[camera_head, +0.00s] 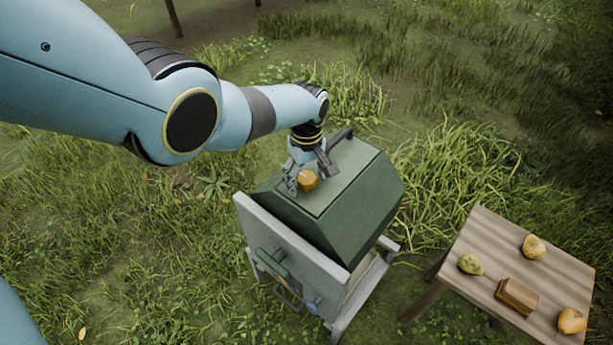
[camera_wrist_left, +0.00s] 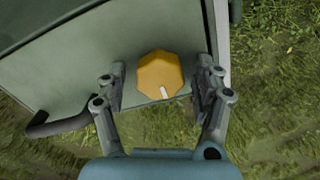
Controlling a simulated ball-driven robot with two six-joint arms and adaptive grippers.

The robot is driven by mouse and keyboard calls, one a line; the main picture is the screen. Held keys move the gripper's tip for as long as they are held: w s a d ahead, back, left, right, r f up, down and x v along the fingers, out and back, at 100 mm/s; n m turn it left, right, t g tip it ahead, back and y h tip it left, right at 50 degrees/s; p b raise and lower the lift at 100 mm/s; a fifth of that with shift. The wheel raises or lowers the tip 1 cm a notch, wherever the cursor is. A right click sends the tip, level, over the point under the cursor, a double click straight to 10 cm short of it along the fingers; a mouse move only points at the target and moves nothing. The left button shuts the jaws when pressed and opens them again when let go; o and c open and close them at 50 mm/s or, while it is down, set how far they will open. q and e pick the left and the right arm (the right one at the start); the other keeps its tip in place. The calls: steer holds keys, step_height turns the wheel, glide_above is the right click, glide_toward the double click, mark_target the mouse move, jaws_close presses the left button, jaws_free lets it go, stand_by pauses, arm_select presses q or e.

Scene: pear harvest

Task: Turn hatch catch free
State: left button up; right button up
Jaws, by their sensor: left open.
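The hatch catch is an orange-yellow faceted knob (camera_head: 307,180) on the sloped top of a green box (camera_head: 345,215). In the left wrist view the knob (camera_wrist_left: 161,77) shows a white mark at its lower edge. My left gripper (camera_head: 308,178) is open, with one finger on each side of the knob. In the left wrist view the gripper's fingers (camera_wrist_left: 161,85) stand apart from the knob, with a gap on both sides. My right gripper is not in view.
A dark bar handle (camera_head: 340,137) is on the box top, beyond the gripper. The box sits on a grey wooden stand (camera_head: 290,245) with a green handle (camera_head: 270,262) on its front. A wooden table (camera_head: 490,245) at right holds several pears and a brown block (camera_head: 517,296). Grass surrounds everything.

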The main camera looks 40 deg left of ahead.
mark_target(306, 177)
arm_select(q)
steer(key=shift+r, duration=0.1)
steer(key=shift+r, duration=0.2)
step_height(306, 177, up, 12)
steer(key=shift+f, duration=0.25)
stand_by(0.5)
